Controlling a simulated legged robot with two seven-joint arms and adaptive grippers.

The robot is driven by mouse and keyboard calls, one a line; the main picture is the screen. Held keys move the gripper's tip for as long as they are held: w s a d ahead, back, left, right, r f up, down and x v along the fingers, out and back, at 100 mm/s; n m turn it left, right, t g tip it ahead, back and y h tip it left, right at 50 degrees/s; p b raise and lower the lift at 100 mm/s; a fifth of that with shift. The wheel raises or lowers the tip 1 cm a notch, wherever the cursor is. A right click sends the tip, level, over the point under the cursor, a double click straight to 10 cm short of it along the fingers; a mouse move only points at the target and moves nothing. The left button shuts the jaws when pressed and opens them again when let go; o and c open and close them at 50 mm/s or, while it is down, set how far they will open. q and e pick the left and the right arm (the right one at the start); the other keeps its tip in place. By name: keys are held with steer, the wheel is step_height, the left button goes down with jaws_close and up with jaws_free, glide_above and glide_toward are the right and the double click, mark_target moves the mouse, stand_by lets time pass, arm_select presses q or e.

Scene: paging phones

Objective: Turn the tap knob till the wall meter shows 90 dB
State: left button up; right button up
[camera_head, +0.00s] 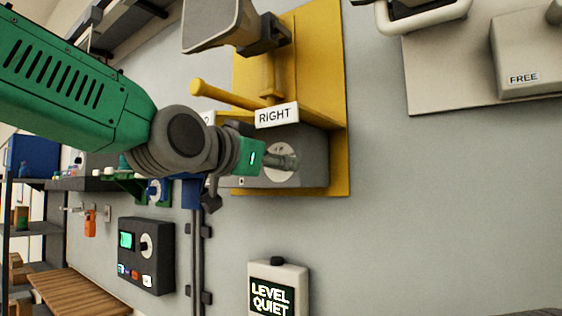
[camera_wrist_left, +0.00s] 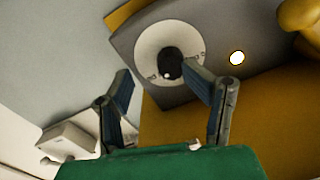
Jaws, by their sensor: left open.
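The tap knob is a small black knob (camera_wrist_left: 169,63) on a white dial plate (camera_wrist_left: 148,50) in the left wrist view. The plate is on a grey box (camera_head: 309,150) on a yellow panel. In the head view my left gripper (camera_head: 287,160) is in front of the dial plate (camera_head: 278,176) and hides the knob. In the wrist view its fingers (camera_wrist_left: 160,74) are open, with the knob between or just beyond the tips, nearer the right one. Contact cannot be told. A wall meter (camera_head: 272,293) below reads "LEVEL QUIET"; no dB number shows. My right gripper is not in view.
A yellow bar (camera_head: 228,95), a "RIGHT" sign (camera_head: 277,114) and a grey horn (camera_head: 215,25) are above the gripper. A dark control box (camera_head: 146,256) hangs lower left. A box marked "FREE" (camera_head: 528,55) is upper right.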

arm_select(q)
steer(key=shift+w+a+f, duration=0.15)
steer(key=shift+w+a, duration=0.7)
steer(key=shift+w, duration=0.2)
steer(key=shift+s+d, duration=0.15)
steer(key=shift+d, duration=0.15)
steer(key=shift+c, duration=0.5)
steer(key=shift+s+d, duration=0.2)
steer(key=shift+d, duration=0.35)
jaws_close()
steer(key=shift+w+a, duration=0.15)
steer(key=shift+a, duration=0.1)
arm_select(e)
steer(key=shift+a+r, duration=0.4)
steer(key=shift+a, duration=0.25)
